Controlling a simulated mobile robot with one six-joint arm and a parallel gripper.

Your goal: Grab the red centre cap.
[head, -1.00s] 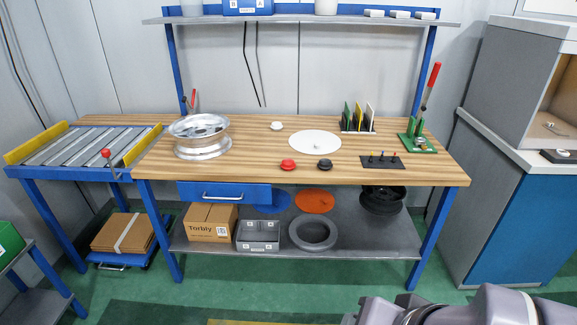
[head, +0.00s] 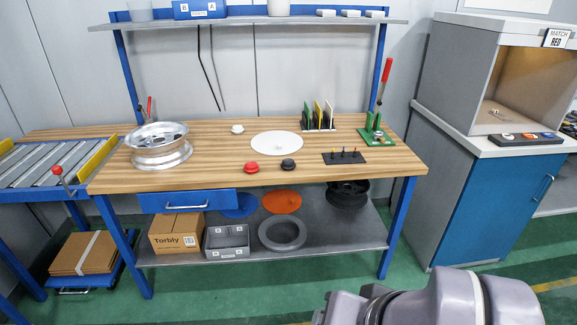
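The red centre cap (head: 251,167) lies on the wooden workbench (head: 215,178), near its front edge and left of a black cap (head: 288,165). A white cap (head: 237,129) lies further back. My arm shows at the bottom right of the head view, in front of the bench and well apart from the red cap. My gripper is not in view, so its fingers cannot be seen.
A silver wheel rim (head: 158,147) stands at the bench's left. A white disc (head: 277,144), a black peg plate (head: 344,157), a plate rack (head: 319,118) and a green toggle clamp (head: 376,133) occupy the right half.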

